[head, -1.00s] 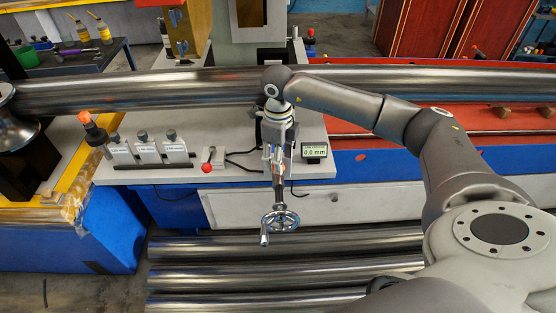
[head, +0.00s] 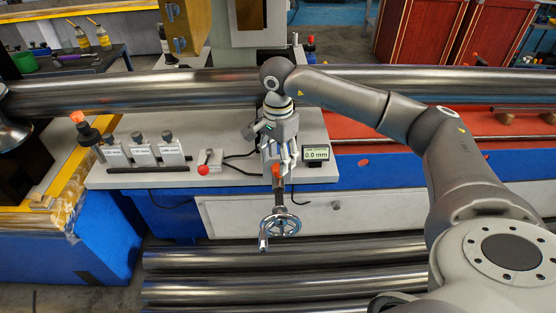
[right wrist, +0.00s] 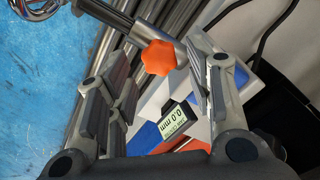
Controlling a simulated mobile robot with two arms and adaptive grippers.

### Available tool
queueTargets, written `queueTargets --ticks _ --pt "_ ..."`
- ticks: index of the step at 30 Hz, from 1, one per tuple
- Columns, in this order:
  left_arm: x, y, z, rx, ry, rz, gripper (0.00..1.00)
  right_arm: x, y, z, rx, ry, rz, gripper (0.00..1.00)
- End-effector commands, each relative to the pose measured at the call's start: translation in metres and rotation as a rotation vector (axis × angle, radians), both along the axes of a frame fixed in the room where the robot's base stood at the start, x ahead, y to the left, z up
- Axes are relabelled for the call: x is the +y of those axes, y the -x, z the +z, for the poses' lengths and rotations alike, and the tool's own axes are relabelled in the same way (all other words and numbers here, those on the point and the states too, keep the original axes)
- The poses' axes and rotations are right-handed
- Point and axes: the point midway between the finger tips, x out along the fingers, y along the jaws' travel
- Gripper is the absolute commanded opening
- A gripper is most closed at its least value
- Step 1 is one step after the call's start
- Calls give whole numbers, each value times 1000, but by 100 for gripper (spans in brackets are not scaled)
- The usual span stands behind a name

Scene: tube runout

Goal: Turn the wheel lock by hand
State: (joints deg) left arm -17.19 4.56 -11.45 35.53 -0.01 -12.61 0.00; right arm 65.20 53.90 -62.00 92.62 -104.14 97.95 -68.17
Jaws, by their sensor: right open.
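The wheel lock is an orange lobed knob (right wrist: 158,57) on the handwheel's shaft. In the head view the knob (head: 277,171) shows just below the right fingertips. The chrome handwheel (head: 280,224) with its crank handle hangs in front of the bench; part of its rim (right wrist: 38,8) shows in the right wrist view. My right gripper (head: 279,160) points down above the shaft. In the right wrist view the right gripper (right wrist: 158,75) is open, with the knob between its finger lines and no visible contact. My left gripper is not in view.
A display (head: 317,153) reading 0.0 mm stands close right of the gripper. A red-knobbed lever (head: 204,168) and several labelled blocks (head: 143,153) stand to the left. A long steel tube (head: 150,90) runs behind. More tubes (head: 210,262) lie below.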

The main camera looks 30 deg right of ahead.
Motion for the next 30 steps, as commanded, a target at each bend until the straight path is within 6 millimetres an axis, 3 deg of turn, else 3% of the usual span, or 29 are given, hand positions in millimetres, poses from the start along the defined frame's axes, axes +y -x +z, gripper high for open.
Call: queueTargets --ticks 11,23,30 --pt "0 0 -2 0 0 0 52 0 0 0 0 -1 63 48" --pt "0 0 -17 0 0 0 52 0 0 -19 1 0 61 48" --pt "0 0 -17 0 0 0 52 0 0 -20 0 0 61 48"
